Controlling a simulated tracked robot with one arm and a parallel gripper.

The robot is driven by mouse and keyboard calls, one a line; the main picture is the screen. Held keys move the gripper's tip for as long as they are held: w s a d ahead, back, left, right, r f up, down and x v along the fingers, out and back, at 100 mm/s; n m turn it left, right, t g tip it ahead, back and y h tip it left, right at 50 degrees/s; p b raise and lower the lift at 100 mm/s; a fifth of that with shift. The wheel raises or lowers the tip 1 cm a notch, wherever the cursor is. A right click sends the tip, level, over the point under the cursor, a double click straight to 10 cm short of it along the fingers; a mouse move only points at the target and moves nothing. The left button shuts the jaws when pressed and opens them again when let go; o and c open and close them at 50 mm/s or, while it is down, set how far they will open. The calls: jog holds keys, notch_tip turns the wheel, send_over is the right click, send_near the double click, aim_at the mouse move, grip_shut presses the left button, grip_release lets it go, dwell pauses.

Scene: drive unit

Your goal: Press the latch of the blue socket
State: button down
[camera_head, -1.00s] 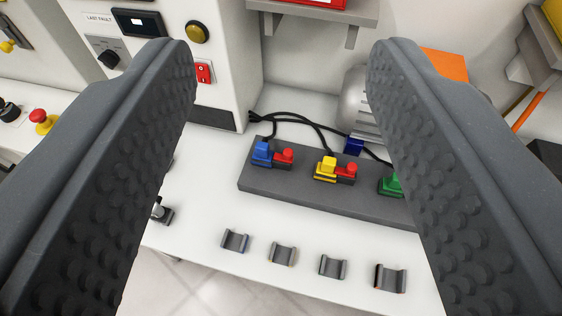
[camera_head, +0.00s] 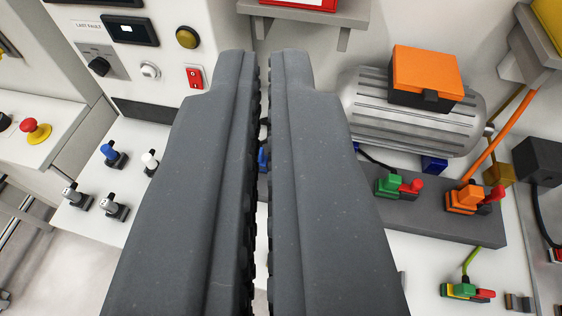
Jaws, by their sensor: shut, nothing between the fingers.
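My gripper (camera_head: 263,60) is shut and empty, its two dark fingers side by side in the middle of the view. A sliver of the blue socket (camera_head: 262,158) shows through the thin gap between the fingers. The rest of it and the red latch beside it are hidden behind the fingers. I cannot tell how far the fingers are from it.
The grey block (camera_head: 440,209) also carries a green socket (camera_head: 388,186) and an orange socket (camera_head: 464,198) with red latches. A silver motor (camera_head: 385,115) lies behind. Small levers (camera_head: 112,156) and a control cabinet (camera_head: 205,25) stand at left. A green-yellow connector (camera_head: 461,291) is in front right.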

jog(key=w+d+f+m+g, duration=0.1)
jog(key=w+d+f+g, duration=0.1)
jog(key=w+f, duration=0.65)
jog(key=w+d+f+m+g, duration=0.2)
jog(key=w+f, duration=0.4)
jog(key=f, duration=0.6)
jog(key=w+d+f+m+g+y, duration=0.1)
jog(key=w+d+f+g, duration=0.1)
jog(key=f, duration=0.9)
jog(key=w+d+f+m+g, duration=0.2)
jog(key=w+d+f, duration=0.1)
jog(key=f, duration=0.8)
jog(key=shift+w+y, duration=0.4)
jog(key=shift+w, duration=0.05)
jog(key=x, duration=0.9)
jog(key=shift+w+f, duration=0.1)
jog(key=shift+f, duration=0.05)
jog(key=shift+w+a+f+p, duration=0.2)
jog(key=shift+w+a+p, duration=0.2)
jog(key=shift+w+a, duration=1)
jog(key=shift+a, duration=0.3)
